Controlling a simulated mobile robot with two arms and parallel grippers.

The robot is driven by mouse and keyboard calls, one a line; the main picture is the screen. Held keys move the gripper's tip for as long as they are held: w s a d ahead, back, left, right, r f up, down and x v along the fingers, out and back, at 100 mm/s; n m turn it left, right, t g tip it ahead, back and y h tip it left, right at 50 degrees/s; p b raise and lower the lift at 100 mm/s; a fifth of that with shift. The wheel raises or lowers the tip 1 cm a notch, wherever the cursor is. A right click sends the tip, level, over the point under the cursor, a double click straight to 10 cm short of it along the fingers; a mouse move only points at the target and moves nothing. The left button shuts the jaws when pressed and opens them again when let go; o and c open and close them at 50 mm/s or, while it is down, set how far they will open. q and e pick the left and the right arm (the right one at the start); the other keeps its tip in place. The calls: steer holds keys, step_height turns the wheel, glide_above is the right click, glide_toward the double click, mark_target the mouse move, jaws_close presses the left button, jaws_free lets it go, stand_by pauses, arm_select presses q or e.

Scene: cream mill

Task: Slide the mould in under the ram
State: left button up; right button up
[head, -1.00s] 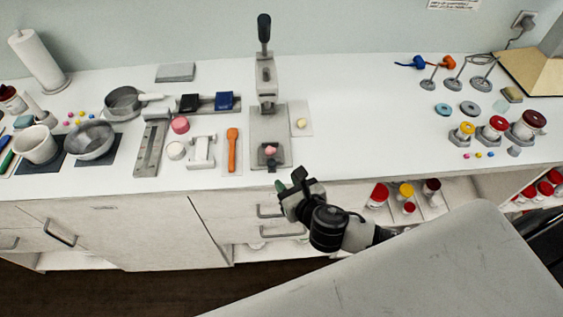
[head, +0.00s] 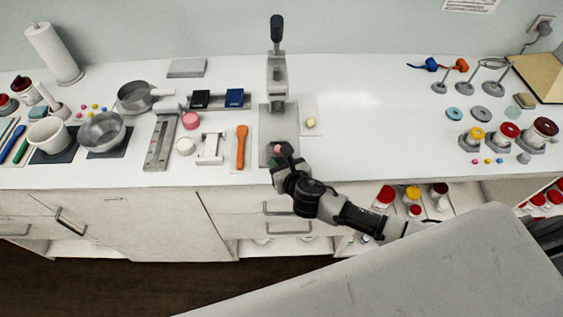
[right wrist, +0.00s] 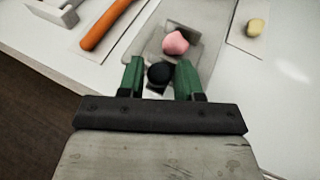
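The mould (right wrist: 196,45) is a small grey plate with a pink lump (right wrist: 176,42) on it and a round black knob (right wrist: 159,75) at its near side. It sits at the front end of the press base (head: 279,120), in front of the ram (head: 277,82), not beneath it. The press stands upright with a black-handled lever (head: 277,30) on top. My right gripper (right wrist: 160,79) is open, its green fingers on either side of the knob. In the head view the right gripper (head: 282,160) partly hides the mould. My left gripper is not in view.

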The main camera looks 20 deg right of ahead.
jaws_close()
steer(key=w+d, duration=0.1)
steer(key=w, duration=0.2)
steer(key=w+d, duration=0.1)
steer(key=w, duration=0.3)
steer(key=w+d, duration=0.1)
steer(key=w, duration=0.3)
steer(key=shift+d+f, duration=0.1)
steer(key=shift+w+d+r, duration=0.1)
steer(key=shift+r, duration=0.1)
jaws_free()
steer(key=shift+w, duration=0.1)
steer(key=shift+s, duration=0.2)
